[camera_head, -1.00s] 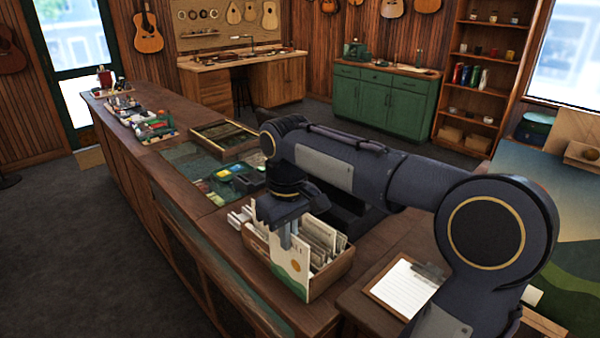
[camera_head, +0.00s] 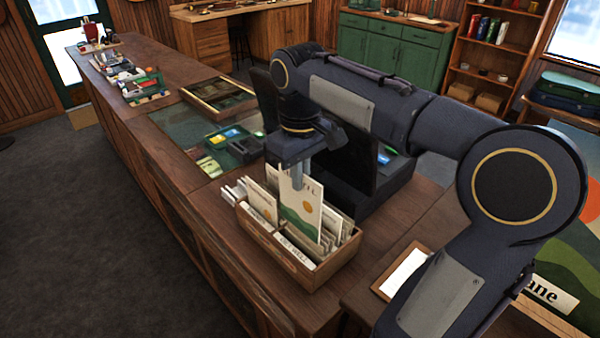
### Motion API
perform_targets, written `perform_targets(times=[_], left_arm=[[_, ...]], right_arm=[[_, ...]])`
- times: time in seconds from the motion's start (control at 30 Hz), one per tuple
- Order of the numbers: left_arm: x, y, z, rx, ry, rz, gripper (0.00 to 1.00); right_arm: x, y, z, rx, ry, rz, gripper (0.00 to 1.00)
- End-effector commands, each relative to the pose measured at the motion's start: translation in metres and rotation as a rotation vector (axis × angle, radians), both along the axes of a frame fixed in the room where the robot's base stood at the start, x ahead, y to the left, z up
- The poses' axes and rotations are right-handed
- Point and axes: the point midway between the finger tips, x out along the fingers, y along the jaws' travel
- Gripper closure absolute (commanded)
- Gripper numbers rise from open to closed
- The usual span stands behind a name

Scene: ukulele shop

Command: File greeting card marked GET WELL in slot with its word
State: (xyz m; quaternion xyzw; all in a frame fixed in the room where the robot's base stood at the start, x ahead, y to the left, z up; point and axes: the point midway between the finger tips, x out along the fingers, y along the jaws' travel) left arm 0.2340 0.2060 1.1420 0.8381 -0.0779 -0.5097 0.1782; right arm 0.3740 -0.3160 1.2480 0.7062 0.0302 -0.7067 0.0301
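My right gripper (camera_head: 298,181) is shut on the top edge of a greeting card (camera_head: 300,208). The card is cream with an orange sun and green hills, and it stands upright over the wooden card box (camera_head: 311,281). Its printing at the top is partly covered by the gripper and I cannot read it. The box has slots with white label tabs. The front right tab (camera_head: 295,248) seems to read GET WELL; another tab (camera_head: 262,217) is left of it. The card's lower edge is close behind the front right tab; I cannot tell how deep it sits. My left gripper is not in view.
Several other cards (camera_head: 337,222) fill the back of the box. A clipboard (camera_head: 403,270) lies to the right. Green and blue items (camera_head: 232,140) lie on the glass counter inset behind.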

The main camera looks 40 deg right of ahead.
Motion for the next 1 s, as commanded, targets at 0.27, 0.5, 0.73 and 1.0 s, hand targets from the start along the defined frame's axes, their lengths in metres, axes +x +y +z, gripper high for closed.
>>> perform_targets(times=[0.27,0.5,0.73,1.0], left_arm=[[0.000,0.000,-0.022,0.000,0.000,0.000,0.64],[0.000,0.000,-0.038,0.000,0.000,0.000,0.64],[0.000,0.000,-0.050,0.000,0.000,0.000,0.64],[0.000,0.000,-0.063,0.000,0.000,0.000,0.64]], right_arm=[[0.000,0.000,-0.024,0.000,0.000,0.000,1.00],[0.000,0.000,-0.040,0.000,0.000,0.000,1.00],[0.000,0.000,-0.055,0.000,-0.001,0.000,1.00],[0.000,0.000,-0.074,0.000,0.001,0.000,1.00]])
